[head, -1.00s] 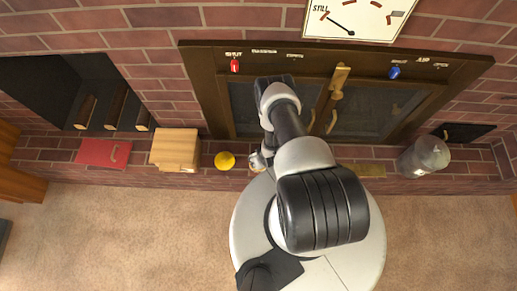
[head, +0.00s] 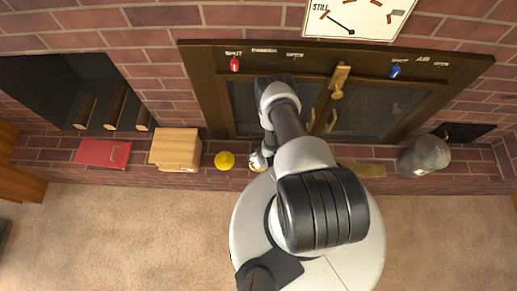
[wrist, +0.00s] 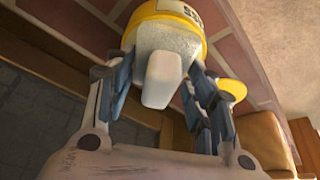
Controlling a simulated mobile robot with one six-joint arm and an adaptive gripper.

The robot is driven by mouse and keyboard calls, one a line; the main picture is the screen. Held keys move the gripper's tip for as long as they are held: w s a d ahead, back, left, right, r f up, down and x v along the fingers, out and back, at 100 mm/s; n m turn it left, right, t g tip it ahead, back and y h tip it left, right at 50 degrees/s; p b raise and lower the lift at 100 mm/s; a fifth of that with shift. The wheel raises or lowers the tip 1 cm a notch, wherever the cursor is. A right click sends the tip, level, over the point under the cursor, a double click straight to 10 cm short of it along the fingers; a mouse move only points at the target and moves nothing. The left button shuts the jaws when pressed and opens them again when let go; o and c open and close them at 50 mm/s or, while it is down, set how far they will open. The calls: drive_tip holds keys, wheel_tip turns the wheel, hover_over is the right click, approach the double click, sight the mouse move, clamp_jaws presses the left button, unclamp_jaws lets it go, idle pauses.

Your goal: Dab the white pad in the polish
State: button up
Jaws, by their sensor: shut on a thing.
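The white pad (wrist: 161,80) is a pale block between the two fingers of my gripper (wrist: 162,68) in the wrist view, and my gripper is shut on it. Directly beyond the pad is a tin (wrist: 190,14) with a yellow band, dark lettering and a pale grey, grainy area, seemingly the polish. The pad overlaps this grainy area in the picture; I cannot tell whether they touch. A round yellow lid (head: 225,160) lies on the brick ledge left of my gripper, and also shows in the wrist view (wrist: 232,88). My arm hides most of the tin in the head view.
A wooden block (head: 175,149) and a red book-like object (head: 103,152) lie left on the brick ledge (head: 60,172). A grey jar-like object (head: 424,156) stands at right. Behind are glazed doors (head: 365,105) with a red knob (head: 235,65) and blue knob (head: 394,71).

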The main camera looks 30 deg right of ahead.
drive_tip(key=shift+s, duration=0.1)
wheel_tip(320, 180, up, 7)
drive_tip(key=p, duration=0.5)
drive_tip(key=shift+p, duration=0.3)
drive_tip(key=shift+f, duration=0.1)
idle(0.6)
